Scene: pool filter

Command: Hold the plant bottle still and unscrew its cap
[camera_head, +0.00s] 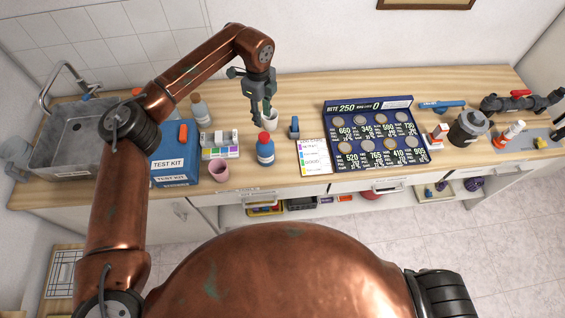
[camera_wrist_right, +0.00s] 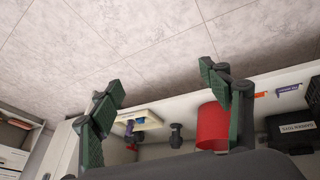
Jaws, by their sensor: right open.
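A blue bottle with a red cap (camera_head: 265,149) stands upright on the counter, left of its middle. Its label is too small to read, so I cannot tell if it is the plant bottle. A second, grey bottle with a brownish cap (camera_head: 201,112) stands farther back to the left. My left gripper (camera_head: 262,112) points down just behind the blue bottle, in front of a small whitish cup (camera_head: 269,121). I see no contact with the bottle, and its jaw opening is unclear. My right gripper (camera_wrist_right: 165,95) is open and empty over the floor, away from the bottles.
A blue test kit (camera_head: 175,150), a pink cup (camera_head: 219,171) and a colour-striped box (camera_head: 220,143) stand left of the blue bottle. A white chart card (camera_head: 314,158) and a blue coin board (camera_head: 375,135) lie right. The wrist view shows a red container (camera_wrist_right: 212,126) on a low shelf.

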